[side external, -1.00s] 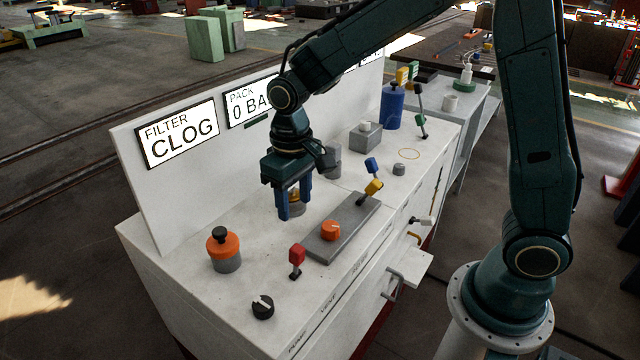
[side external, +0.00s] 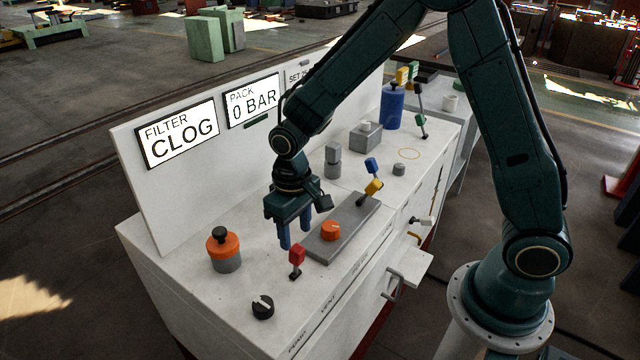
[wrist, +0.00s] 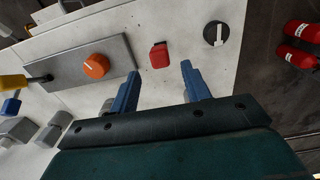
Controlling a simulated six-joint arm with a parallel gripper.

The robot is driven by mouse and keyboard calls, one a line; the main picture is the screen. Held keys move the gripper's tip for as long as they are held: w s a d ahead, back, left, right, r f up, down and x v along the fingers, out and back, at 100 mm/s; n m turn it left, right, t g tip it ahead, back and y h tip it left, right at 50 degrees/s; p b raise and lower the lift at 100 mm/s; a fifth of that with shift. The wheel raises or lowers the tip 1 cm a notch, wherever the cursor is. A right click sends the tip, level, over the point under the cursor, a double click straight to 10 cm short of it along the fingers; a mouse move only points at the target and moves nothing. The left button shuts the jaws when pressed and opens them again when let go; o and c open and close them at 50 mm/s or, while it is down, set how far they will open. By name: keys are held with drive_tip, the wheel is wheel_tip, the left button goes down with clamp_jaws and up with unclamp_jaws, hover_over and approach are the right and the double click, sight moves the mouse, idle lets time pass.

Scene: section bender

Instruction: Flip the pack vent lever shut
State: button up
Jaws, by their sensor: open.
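A red-capped lever (side external: 297,256) stands on the white bench top, behind a front-edge label that seems to read VENT. It tilts slightly and its stem is short. My gripper (side external: 294,240) is open and empty, fingers pointing down, just behind and above the red lever. In the wrist view the red cap (wrist: 159,55) lies just beyond the gap between my two blue fingertips (wrist: 161,70). I see no contact, but the exact height gap is hard to tell.
An orange knob (side external: 331,230) on a grey plate (side external: 348,232) sits close right, with a yellow lever (side external: 372,188) beyond. A black knob (side external: 263,307) and an orange-collared post (side external: 223,247) stand left. The panel displays read FILTER CLOG (side external: 178,134) and PACK 0 BAR (side external: 252,101).

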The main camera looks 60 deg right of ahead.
sight(296, 247)
drive_tip(key=shift+f, duration=3.25)
clamp_jaws()
